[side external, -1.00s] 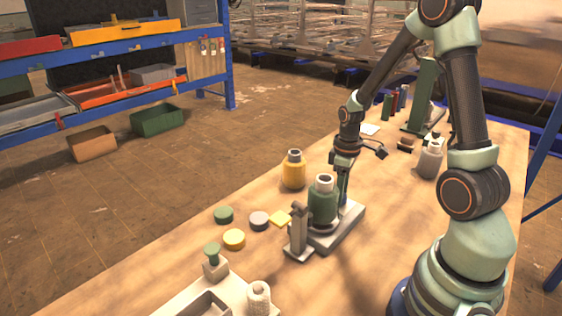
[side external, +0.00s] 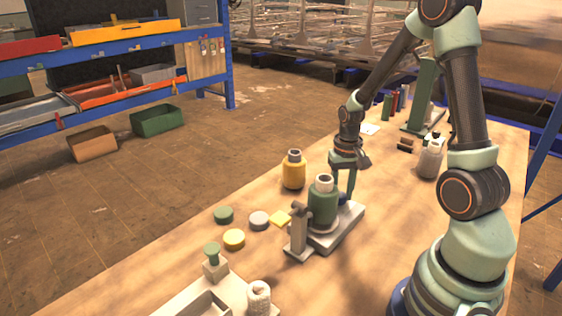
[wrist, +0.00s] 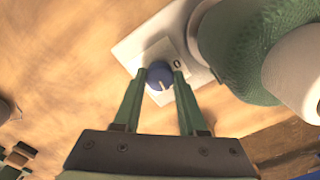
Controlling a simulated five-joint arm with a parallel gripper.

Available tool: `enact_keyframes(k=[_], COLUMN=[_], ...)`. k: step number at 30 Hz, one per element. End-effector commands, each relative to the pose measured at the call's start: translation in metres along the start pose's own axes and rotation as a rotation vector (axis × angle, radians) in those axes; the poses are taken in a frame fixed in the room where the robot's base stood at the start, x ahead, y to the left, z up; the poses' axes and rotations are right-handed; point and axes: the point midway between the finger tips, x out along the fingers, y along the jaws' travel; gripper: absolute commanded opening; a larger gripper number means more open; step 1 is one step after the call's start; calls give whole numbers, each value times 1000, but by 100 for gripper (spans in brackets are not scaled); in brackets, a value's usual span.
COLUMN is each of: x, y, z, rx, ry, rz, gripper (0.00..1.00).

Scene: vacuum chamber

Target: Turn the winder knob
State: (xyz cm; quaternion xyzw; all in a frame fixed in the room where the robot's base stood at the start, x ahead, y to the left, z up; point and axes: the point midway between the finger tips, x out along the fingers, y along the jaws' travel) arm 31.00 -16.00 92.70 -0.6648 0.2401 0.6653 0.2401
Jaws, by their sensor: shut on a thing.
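The blue winder knob (wrist: 159,76) sits on a pale plate (wrist: 157,54) with a dark 0 mark in the wrist view. A short pale line shows on the knob's lower part, off the 0. My gripper (wrist: 160,73) has one finger on each side of the knob and is shut on it. In the side view my gripper (side external: 347,198) points down behind the green spool (side external: 323,207), over the grey winder base (side external: 337,234); the knob is hidden there. The spool also shows at upper right in the wrist view (wrist: 245,50).
A grey post (side external: 299,229) stands at the front of the winder. A yellow bottle (side external: 293,171) stands behind it to the left. A grey bottle (side external: 430,161) stands at right.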

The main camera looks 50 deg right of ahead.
Motion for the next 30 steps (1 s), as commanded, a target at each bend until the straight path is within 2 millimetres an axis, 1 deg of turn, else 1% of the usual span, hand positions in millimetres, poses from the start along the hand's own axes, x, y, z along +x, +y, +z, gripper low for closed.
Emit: enact_keyframes(k=[21,30], x=[-1,-1], y=[0,0], z=[0,-1], rx=[681,934], ry=[1,1], rz=[-1,-1], gripper=[0,0])
